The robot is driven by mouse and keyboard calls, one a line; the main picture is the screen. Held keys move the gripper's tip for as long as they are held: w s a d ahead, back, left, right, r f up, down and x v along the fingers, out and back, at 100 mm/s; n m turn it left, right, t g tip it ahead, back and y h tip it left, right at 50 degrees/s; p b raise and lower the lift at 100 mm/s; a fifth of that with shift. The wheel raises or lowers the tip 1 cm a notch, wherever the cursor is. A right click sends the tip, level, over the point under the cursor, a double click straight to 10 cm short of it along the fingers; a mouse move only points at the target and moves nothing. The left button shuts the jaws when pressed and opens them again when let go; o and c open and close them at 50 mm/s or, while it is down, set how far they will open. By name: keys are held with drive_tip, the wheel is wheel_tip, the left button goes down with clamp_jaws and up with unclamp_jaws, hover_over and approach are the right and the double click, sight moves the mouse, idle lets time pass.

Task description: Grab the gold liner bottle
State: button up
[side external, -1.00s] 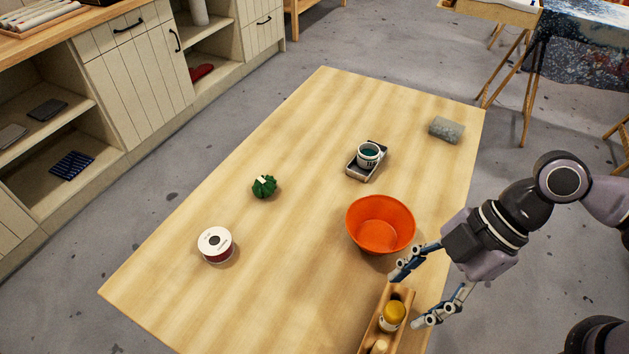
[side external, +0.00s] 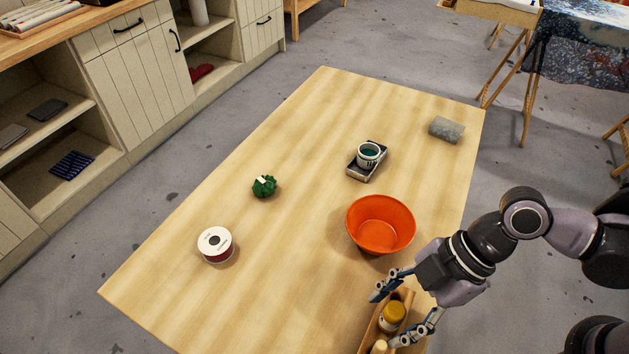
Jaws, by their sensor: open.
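The gold liner bottle (side external: 394,312), with a gold-yellow cap and a pale body, stands in a narrow wooden tray (side external: 370,335) at the bottom of the side external view. My gripper (side external: 384,317) is open, with one finger beyond the tray's upper end and the other over its right side near the bottle. The fingers lie on either side of the bottle in the picture. I cannot tell whether they touch it. The lower end of the tray is cut off by the picture edge.
A second pale-capped item (side external: 379,347) sits in the tray below the bottle. An orange bowl (side external: 380,224) stands close above the gripper. A ribbon spool (side external: 216,244), green bundle (side external: 264,186), cup (side external: 368,155) on a dark tray and grey sponge (side external: 446,130) lie farther off.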

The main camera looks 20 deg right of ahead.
clamp_jaws()
drive_tip(key=shift+r, duration=0.2)
